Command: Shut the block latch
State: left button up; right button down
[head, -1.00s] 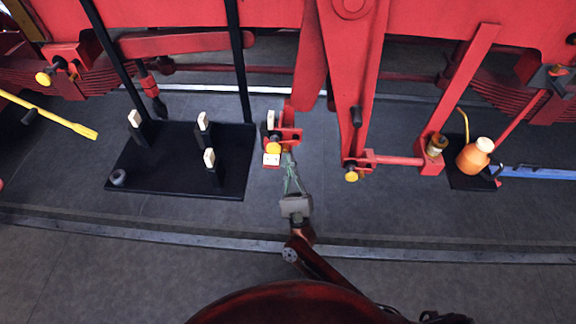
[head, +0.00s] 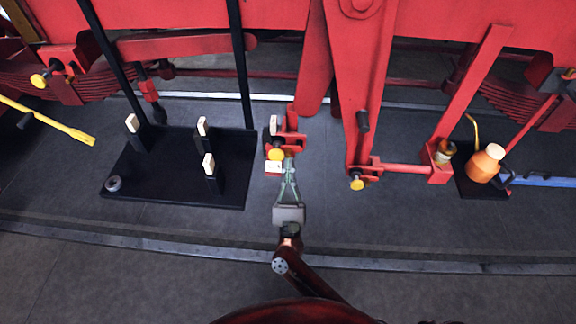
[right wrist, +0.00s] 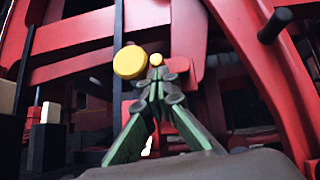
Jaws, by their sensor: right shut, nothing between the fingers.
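A small red bracket (head: 292,138) stands in the middle of the head view, with a round yellow knob (head: 277,154) on its front. I take it for the block latch, but its exact position is too small to tell. An upright pale block (head: 273,125) stands behind the knob and a pale plate (head: 272,168) is below it. My right gripper (head: 289,163) is shut and empty, its tips just right of the knob. In the right wrist view the fingertips (right wrist: 160,80) are close to the red part, right of the large yellow knob (right wrist: 129,62). Contact cannot be told. My left gripper is out of view.
A black base (head: 180,182) with several pale-topped posts lies to the left. A large red link (head: 362,75) hangs to the right, with another yellow knob (head: 357,184) at its foot. An orange oil can (head: 486,164) stands farther right. The floor in front is clear.

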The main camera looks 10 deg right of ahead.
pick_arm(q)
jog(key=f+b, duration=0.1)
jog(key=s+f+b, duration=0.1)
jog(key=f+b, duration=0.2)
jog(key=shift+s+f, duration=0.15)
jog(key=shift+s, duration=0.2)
pick_arm(e)
jog(key=s+f, duration=0.7)
jog(key=f, duration=0.4)
jog(key=shift+s, duration=0.2)
